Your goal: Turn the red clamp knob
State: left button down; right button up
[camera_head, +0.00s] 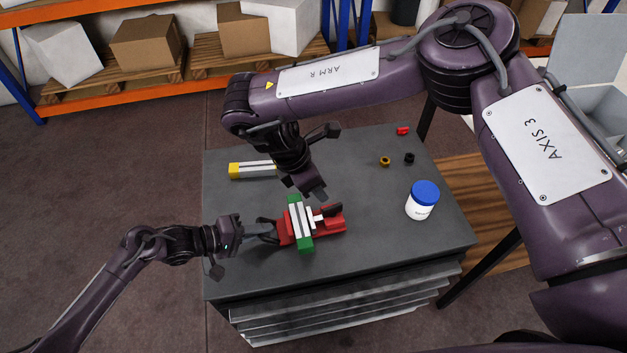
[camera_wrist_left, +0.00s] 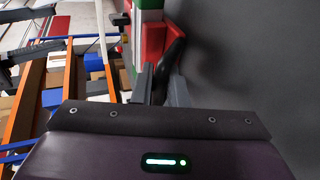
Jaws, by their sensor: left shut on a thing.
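The red clamp (camera_head: 333,223) stands on the grey table and has a black part on its right side. A green and white bar (camera_head: 299,225) lies across it.
On the grey table (camera_head: 400,240) a white jar with a blue lid (camera_head: 424,200) stands right of the clamp. A yellow and white bar (camera_head: 252,170) lies at the back left. Small brass (camera_head: 385,161), black (camera_head: 409,158) and red (camera_head: 403,131) pieces lie at the back right.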

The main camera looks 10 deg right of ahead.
jog(key=shift+v, duration=0.8)
jog(key=o, duration=0.4)
jog(key=shift+o, duration=1.2)
jog(key=shift+d+f+n, duration=0.1)
jog(key=shift+n, duration=0.4)
jog(key=shift+o, duration=1)
jog(key=shift+s+d+n+y, duration=0.15)
jog(key=shift+n+y, duration=0.15)
jog(key=shift+n, duration=0.3)
jog(key=n+y, duration=0.3)
jog(key=n, duration=1.3)
send_near(333, 206)
jog(key=f, duration=0.9)
jog(key=shift+d+f, duration=0.1)
jog(key=shift+d, duration=0.2)
